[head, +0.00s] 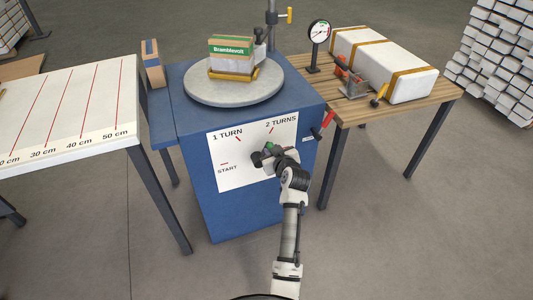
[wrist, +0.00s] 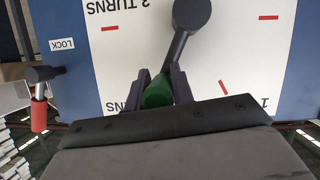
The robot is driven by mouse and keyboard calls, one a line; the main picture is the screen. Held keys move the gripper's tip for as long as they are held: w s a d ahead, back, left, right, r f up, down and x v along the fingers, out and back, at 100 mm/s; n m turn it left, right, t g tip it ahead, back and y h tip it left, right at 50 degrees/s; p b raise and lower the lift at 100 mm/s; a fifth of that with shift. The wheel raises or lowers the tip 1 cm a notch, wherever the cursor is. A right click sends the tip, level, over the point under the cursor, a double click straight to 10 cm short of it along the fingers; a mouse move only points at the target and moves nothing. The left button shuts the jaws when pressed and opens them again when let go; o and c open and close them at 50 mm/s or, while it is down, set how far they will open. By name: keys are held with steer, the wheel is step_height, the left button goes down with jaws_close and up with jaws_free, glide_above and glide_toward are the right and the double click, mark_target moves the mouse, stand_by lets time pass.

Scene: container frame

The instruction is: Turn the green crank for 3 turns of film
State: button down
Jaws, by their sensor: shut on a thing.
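The green crank handle (head: 270,147) is on the front of the blue cabinet (head: 232,218). My gripper (head: 266,154) is shut on it; the wrist view shows the green grip (wrist: 157,93) between the two dark fingers. The crank's dark arm (wrist: 178,48) runs from the grip to a round hub (wrist: 192,13). START is at the panel's lower left. A wrapped Bramblevolt box (head: 232,57) stands on the round turntable (head: 205,92) above.
A red-handled lever (head: 323,126) marked LOCK sticks out at the cabinet's right side. A wooden table (head: 435,91) with a gauge (head: 319,32) and a long white package (head: 405,78) stands right. A white ruled table (head: 75,95) stands left. The front floor is clear.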

steer(key=shift+w+d+f+m+g+y+b, duration=0.15)
steer(key=shift+w+d+f+m+y+b, duration=0.1)
steer(key=shift+d+f+m+y+b, duration=0.45)
steer(key=shift+w+d+f+m+g+y+b, duration=0.1)
steer(key=shift+w+d+f+m+y+b, duration=0.1)
steer(key=shift+d+f+m+y+b, duration=0.55)
steer(key=shift+w+d+f+m+g+y+b, duration=0.2)
steer(key=shift+d+m+b, duration=0.3)
steer(key=shift+m, duration=0.45)
steer(key=shift+f, duration=0.1)
steer(key=c, duration=1.2)
jaws_free()
steer(key=shift+a+f, duration=0.1)
steer(key=shift+s, duration=0.1)
steer(key=v, duration=1.3)
steer(key=shift+s+d+b, duration=0.2)
steer(key=shift+d+b, duration=0.05)
steer(key=shift+b, duration=0.15)
